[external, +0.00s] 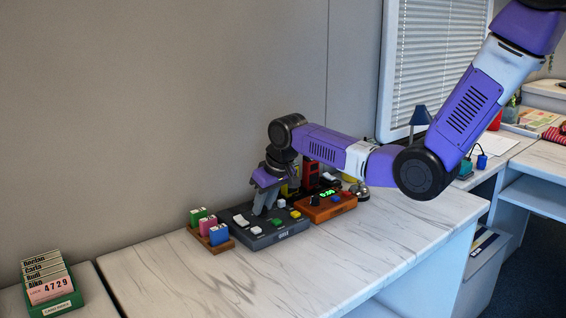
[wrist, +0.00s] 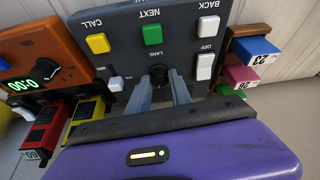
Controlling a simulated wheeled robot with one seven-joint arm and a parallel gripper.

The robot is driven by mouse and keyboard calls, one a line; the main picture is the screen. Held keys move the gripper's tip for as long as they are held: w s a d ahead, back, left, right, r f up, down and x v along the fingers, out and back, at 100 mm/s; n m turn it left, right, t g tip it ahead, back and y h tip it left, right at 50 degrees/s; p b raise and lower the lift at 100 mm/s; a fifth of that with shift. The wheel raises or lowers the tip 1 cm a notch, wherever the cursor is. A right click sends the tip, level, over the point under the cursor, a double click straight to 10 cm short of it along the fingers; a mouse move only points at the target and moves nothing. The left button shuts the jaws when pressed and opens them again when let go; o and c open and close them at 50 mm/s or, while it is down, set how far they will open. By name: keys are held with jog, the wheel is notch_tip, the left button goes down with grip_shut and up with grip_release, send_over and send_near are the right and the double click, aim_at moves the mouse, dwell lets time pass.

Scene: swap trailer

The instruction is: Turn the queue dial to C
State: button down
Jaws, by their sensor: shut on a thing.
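The dark grey queue console (external: 262,243) lies on the marble-topped counter. In the wrist view the console (wrist: 118,22) shows CALL, NEXT, BACK and OFF labels. Its black dial (wrist: 158,73) sits beside the word LANE. My gripper (wrist: 160,88) is shut on this dial, one grey finger on each side of it. In the external view my gripper (external: 262,204) points down at the console and hides the dial. Which letter the dial points to cannot be read.
An orange box (external: 325,209) with a green display and black knob stands right of the console. A wooden rack (external: 211,243) of coloured blocks stands close at its left. A green card tray (external: 58,306) is far left. The counter's front is clear.

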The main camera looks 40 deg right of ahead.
aim_at(266, 222)
jog(key=m+h, duration=0.1)
jog(key=m, duration=0.1)
jog(key=m+h, duration=0.1)
jog(key=m, duration=0.2)
jog(key=shift+a, duration=0.2)
jog(key=shift+m+g, duration=0.3)
jog(key=shift+m, duration=0.1)
jog(key=c, duration=1.2)
grip_release()
jog(key=shift+b+v, duration=0.4)
jog(key=shift+v, duration=3.5)
